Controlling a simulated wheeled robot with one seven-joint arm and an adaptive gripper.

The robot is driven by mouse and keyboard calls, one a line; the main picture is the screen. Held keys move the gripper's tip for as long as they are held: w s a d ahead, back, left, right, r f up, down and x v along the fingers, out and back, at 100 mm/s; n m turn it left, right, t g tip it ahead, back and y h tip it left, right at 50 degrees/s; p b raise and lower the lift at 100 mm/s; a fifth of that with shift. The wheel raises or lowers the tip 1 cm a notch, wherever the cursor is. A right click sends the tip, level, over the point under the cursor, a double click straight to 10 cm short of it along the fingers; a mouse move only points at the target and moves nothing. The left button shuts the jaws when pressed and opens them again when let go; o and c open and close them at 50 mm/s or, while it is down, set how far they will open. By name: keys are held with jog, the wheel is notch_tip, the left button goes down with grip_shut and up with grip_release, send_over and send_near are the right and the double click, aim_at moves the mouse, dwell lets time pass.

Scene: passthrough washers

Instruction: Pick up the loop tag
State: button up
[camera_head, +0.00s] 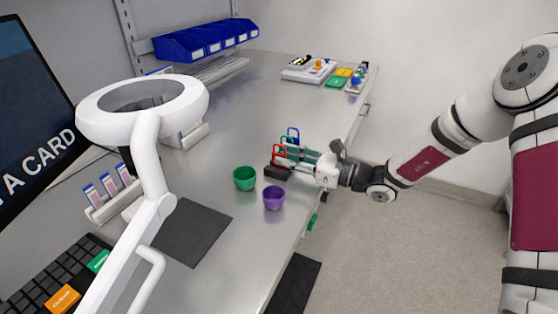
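Upright coloured loops stand close together near the right edge of the bench: a red loop (275,153) at the left and a blue loop (293,134) behind it. They look like the loop tags; which one the task means I cannot tell. A dark block (277,173) sits at the foot of the red loop. My gripper (297,161) reaches in from the right at the loops, low over the bench. Its fingers are small and overlap with dark green parts there, so their opening and any contact are unclear.
A green cup (244,178) and a purple cup (273,197) stand just in front of the loops. A white ring lamp (145,96) fills the left foreground. A tray (307,71) and blue bins (205,42) are at the back. The bench middle is clear.

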jog(key=x, duration=0.2)
jog(key=shift+w+a, duration=0.1)
jog(key=shift+a, duration=0.15)
grip_shut()
jog(key=shift+r, duration=0.1)
jog(key=shift+r, duration=0.5)
notch_tip(320, 180, up, 2)
jog(key=shift+r, duration=0.2)
jog(key=s+d+r, duration=0.1)
jog(key=s+d, duration=0.8)
jog(key=d, duration=0.4)
jog(key=shift+s+r+p, duration=0.2)
jog(key=shift+s+p, duration=0.1)
jog(key=shift+p, duration=0.15)
